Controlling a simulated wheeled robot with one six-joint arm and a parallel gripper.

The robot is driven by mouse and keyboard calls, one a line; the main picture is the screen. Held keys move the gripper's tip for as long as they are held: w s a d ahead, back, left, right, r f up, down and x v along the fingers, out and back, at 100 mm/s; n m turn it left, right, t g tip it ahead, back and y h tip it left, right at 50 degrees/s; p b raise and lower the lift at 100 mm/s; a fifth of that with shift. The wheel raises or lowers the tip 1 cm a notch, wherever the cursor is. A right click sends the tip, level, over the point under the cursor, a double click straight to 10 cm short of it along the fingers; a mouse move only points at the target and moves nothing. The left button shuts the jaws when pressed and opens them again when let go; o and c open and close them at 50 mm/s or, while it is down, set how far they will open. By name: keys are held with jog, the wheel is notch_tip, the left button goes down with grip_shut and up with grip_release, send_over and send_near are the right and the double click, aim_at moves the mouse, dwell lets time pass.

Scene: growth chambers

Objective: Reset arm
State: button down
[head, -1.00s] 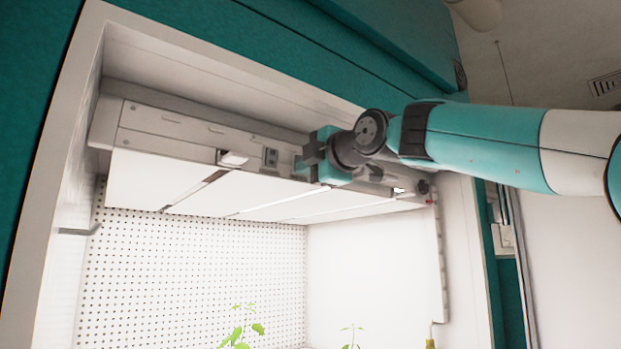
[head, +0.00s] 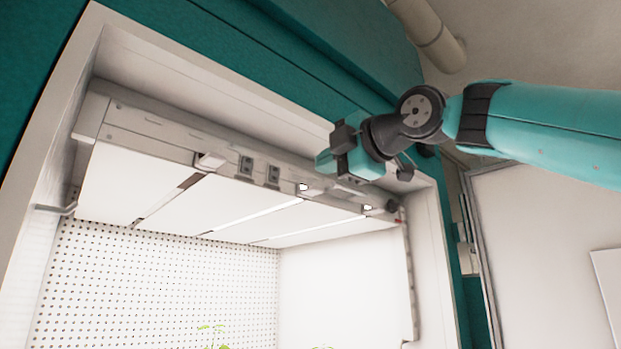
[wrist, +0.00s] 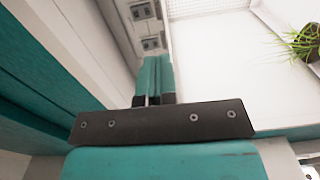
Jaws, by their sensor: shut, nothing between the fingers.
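My arm reaches in from the right of the head view, with a teal and dark grey wrist. My gripper (head: 333,160) is in front of the upper part of the chamber opening, near the lamp rail (head: 225,155). In the wrist view my gripper (wrist: 155,62) shows its two teal fingers together, with nothing between them. The fingers point toward the rail with its dark sockets (wrist: 150,43). I cannot tell how far the fingertips are from the rail.
White light panels (head: 130,185) hang below the rail. The chamber has a pale frame (head: 50,135) and a perforated back wall (head: 150,290). A green plant (wrist: 304,42) shows at the upper right of the wrist view. A pipe (head: 428,32) runs above my arm.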

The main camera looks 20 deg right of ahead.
jog(key=shift+s, duration=0.3)
dwell(0.4)
jog(key=a+f+m+g+b, duration=0.1)
jog(key=a+f+m+g, duration=0.25)
jog(key=f, duration=0.95)
jog(key=a+f+m+g, duration=0.2)
jog(key=f+m+g, duration=0.2)
jog(key=f, duration=1)
jog(key=s+a+f+m+g, duration=0.1)
jog(key=s+f+m+g, duration=0.2)
jog(key=s+f, duration=0.6)
jog(key=s+a+f+m+g+h+b, duration=0.1)
jog(key=s+f+m+g, duration=0.3)
jog(key=s+f, duration=0.6)
notch_tip(320, 180, down, 8)
jog(key=shift+s+a+g+h, duration=0.2)
jog(key=shift+a+g+h, duration=0.1)
jog(key=shift+g, duration=0.85)
